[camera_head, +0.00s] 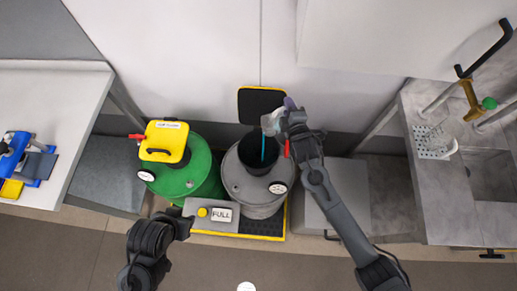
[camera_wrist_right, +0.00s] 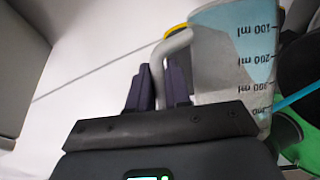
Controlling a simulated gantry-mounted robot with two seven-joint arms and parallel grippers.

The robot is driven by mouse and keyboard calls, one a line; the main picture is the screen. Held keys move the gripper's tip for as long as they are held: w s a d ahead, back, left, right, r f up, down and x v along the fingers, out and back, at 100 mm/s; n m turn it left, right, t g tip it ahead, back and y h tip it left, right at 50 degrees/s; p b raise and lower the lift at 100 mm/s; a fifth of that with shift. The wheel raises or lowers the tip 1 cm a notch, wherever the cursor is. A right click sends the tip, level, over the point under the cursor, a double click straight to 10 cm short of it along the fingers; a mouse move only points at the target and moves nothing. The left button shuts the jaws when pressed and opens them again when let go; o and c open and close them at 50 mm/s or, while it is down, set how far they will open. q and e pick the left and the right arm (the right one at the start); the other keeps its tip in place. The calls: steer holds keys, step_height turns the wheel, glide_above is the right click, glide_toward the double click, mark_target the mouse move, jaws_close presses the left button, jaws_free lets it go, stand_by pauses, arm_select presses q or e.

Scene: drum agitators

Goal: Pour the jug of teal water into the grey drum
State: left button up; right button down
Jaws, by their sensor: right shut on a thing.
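The grey drum (camera_head: 236,184) stands at the centre with its dark round opening uncovered and its black, yellow-edged lid (camera_head: 262,104) raised behind. My right gripper (camera_head: 287,108) is above the back right of the opening, shut on the handle of the clear jug (camera_head: 269,123). The jug is tilted, and a thin teal stream (camera_head: 263,147) falls from it into the opening. The right wrist view shows the jug (camera_wrist_right: 232,50) with ml marks, teal water inside and the stream leaving at right; the handle is between the fingers (camera_wrist_right: 160,85). My left gripper (camera_head: 181,222) is low, left of the drum, its jaws unclear.
A green drum (camera_head: 206,170) with a yellow lid (camera_head: 165,141) stands left of the grey one. A grey box with a "FULL" sign (camera_head: 221,214) and yellow button is in front. A bench with a sink (camera_head: 492,176) is at right, a table (camera_head: 60,85) at left.

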steer(key=shift+w+a+r, duration=0.1)
steer(key=shift+a, duration=0.1)
